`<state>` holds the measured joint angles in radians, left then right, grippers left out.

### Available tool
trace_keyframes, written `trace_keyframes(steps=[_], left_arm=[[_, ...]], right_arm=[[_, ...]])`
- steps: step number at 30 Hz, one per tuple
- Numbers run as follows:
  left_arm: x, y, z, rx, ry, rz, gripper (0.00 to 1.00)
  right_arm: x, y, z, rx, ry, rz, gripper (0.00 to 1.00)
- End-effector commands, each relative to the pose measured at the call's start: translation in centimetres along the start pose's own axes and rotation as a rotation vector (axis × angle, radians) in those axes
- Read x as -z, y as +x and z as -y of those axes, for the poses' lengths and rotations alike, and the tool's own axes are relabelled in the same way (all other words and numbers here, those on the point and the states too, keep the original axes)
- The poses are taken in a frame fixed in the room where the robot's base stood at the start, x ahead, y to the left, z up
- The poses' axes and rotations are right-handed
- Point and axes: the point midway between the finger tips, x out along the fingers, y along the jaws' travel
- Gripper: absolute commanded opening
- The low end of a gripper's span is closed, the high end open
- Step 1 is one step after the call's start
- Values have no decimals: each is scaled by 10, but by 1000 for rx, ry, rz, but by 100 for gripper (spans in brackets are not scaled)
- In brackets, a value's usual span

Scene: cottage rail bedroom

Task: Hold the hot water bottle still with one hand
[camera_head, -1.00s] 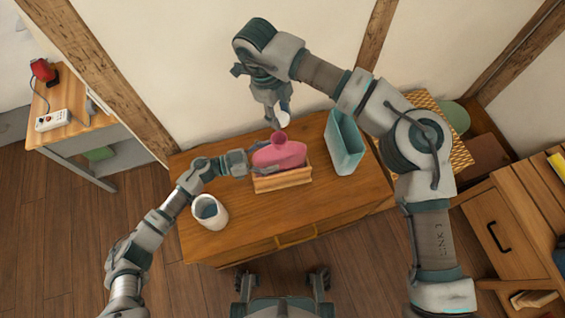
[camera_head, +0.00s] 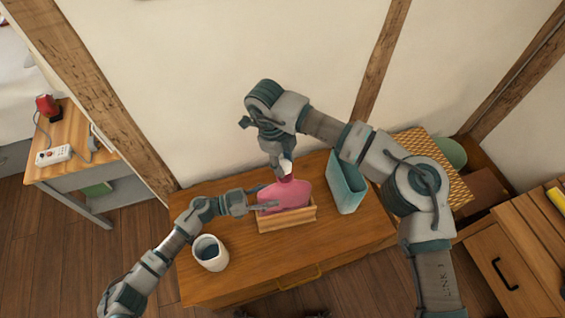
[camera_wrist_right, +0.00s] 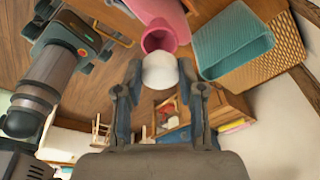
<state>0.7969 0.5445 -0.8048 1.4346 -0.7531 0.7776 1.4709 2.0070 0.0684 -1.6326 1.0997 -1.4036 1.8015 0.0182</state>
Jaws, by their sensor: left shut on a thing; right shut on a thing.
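The pink hot water bottle (camera_head: 291,194) sits in a wooden box (camera_head: 289,222) on the dresser top. My left gripper (camera_head: 262,203) is shut on the bottle's left part. My right gripper (camera_head: 285,165) is above the bottle, shut on a white rounded piece (camera_wrist_right: 160,71) that looks like a stopper. In the right wrist view the bottle's round pink neck (camera_wrist_right: 157,38) lies right beyond the white piece. They overlap in both views; I cannot tell whether they touch. The right gripper (camera_wrist_right: 160,92) shows one finger on each side of the piece.
A white mug (camera_head: 210,254) stands left of the box, under my left arm. A teal bin (camera_head: 346,190) stands close to the right. The wall is close behind the dresser (camera_head: 350,240). The dresser's front right is clear. A side table (camera_head: 72,150) is at left.

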Motion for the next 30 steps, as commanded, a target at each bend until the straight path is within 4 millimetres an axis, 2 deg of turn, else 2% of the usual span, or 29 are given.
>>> trace_keyframes(steps=[2, 17, 30], left_arm=[[-1, -1, 1, 3, 2, 4, 0], [-2, 0, 0, 2, 1, 4, 0], [-1, -1, 0, 2, 0, 4, 0]], right_arm=[[0, 6, 1, -4, 0, 1, 21], [0, 6, 2, -3, -1, 1, 21], [-4, 23, 0, -1, 1, 2, 21]])
